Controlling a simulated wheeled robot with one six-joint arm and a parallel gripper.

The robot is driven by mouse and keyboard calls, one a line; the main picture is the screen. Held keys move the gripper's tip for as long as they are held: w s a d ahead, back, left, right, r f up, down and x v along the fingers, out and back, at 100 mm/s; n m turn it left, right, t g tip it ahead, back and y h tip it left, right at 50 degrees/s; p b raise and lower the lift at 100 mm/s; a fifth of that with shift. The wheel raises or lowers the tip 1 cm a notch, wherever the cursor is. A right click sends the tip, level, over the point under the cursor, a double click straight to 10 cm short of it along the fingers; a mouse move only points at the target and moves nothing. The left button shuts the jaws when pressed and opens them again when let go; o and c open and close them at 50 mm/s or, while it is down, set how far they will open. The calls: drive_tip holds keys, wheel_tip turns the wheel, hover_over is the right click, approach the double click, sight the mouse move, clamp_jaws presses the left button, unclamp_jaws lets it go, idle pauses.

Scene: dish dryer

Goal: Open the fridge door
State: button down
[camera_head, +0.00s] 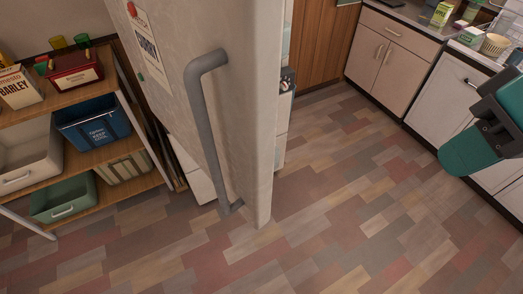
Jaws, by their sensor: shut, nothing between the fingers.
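The fridge door (235,110) is a tall pale panel in the middle of the head view. It stands swung out at an angle, with its free edge facing me. A long grey bar handle (207,130) runs down its front face. A narrow strip of white shelving with small items (286,85) shows past its right edge. Most of the fridge body is hidden behind the door. My gripper (467,152), teal and black, is at the right edge, shut and empty. It is well apart from the handle and door.
A wooden shelf rack (118,152) with bins and boxes stands close on the left. White cabinets (388,52) and a cluttered counter line the back right. The patchwork floor (340,190) between the door and cabinets is clear.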

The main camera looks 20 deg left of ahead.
drive_tip(key=w+a+f+n+g+p, duration=0.2)
drive_tip(key=w+a+g, duration=0.1)
drive_tip(key=w+a, duration=0.4)
drive_tip(key=w+a+f+n+g+p, duration=0.2)
drive_tip(key=w+a+f+g, duration=0.1)
drive_tip(key=w+a, duration=0.5)
wheel_tip(320, 180, down, 10)
drive_tip(key=s+a+n+g+b, duration=0.1)
drive_tip(key=a+g+b, duration=0.15)
drive_tip(key=b, duration=0.35)
drive_tip(key=s+a+f+b, duration=0.2)
drive_tip(key=s+a+f, duration=0.1)
drive_tip(key=s, duration=0.5)
drive_tip(key=shift+s+a+f+t+h, duration=0.3)
drive_tip(key=shift+a+t, duration=0.15)
drive_tip(key=shift+a, duration=0.15)
